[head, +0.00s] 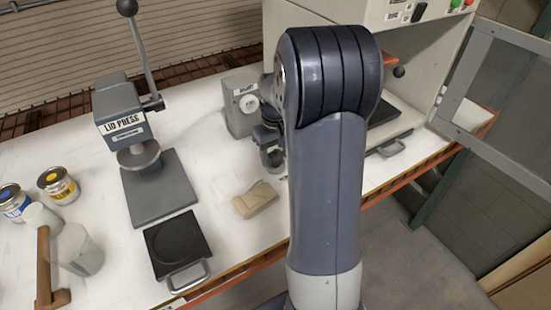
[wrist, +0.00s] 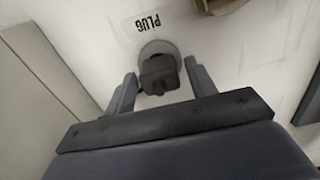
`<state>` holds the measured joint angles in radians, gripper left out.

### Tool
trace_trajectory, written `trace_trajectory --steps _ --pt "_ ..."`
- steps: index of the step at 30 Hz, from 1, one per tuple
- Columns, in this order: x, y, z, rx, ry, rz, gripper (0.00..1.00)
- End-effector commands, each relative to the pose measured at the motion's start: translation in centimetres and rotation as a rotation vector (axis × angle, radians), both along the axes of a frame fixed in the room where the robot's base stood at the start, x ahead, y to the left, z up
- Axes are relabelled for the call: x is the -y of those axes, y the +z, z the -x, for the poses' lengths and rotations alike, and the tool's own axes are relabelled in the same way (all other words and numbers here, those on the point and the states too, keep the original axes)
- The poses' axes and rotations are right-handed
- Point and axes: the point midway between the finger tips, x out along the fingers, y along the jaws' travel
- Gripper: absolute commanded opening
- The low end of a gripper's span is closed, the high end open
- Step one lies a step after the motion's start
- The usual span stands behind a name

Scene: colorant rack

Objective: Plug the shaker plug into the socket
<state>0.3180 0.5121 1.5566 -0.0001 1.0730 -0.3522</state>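In the wrist view the dark, blocky plug (wrist: 158,74) stands on a round grey pad on the white table, beside a printed PLUG label (wrist: 147,22). My gripper (wrist: 160,72) has one finger on each side of the plug, with a narrow gap showing at both sides. The fingers look open and not pressed on it. In the head view my gripper (head: 272,158) is low over the table, partly hidden by my arm, and I cannot make out the plug there. A grey box with a round white socket face (head: 248,103) stands just behind the gripper.
A tan block (head: 256,199) lies in front of my gripper. The lid press (head: 122,118) with its raised lever stands to the left, a black plate (head: 178,246) before it. Cans (head: 58,185) sit far left. A large machine cabinet (head: 430,45) is at right.

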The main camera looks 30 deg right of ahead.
Motion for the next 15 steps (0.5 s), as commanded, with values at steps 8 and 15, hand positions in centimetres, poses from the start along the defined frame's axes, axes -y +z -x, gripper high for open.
trace_trajectory --steps 8,15 --pt "0.00 0.03 -0.01 0.000 0.000 0.000 0.30" --pt "0.00 0.05 -0.02 0.000 0.000 0.000 0.14"
